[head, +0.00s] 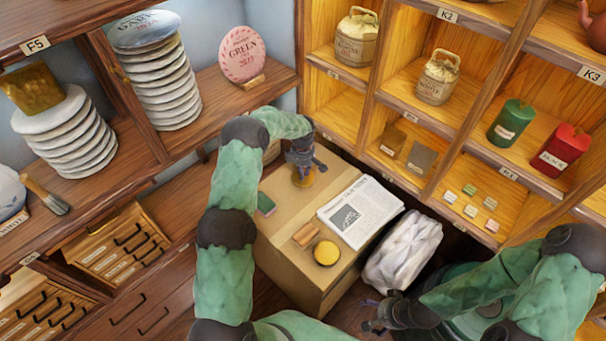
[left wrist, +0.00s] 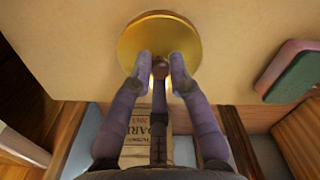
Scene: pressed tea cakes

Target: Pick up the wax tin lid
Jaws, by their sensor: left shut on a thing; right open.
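The wax tin lid (left wrist: 160,42) is a round golden disc with a small brown knob in the left wrist view. It shows in the head view as a golden patch (head: 303,178) over the far part of the cardboard box, partly hidden by my gripper. My left gripper (head: 305,160) is shut on the lid's knob, its fingertips on both sides of it in the left wrist view (left wrist: 160,68). I cannot tell whether the lid touches the box top. A round yellow thing (head: 326,252), perhaps the open wax tin, sits at the box's near end. My right gripper (head: 376,318) is open and empty, low at the right.
The cardboard box (head: 278,215) also carries a newspaper (head: 360,212), a green block (head: 266,204) and brown rolls (head: 305,234). A white wrapped bundle (head: 403,250) stands to its right.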

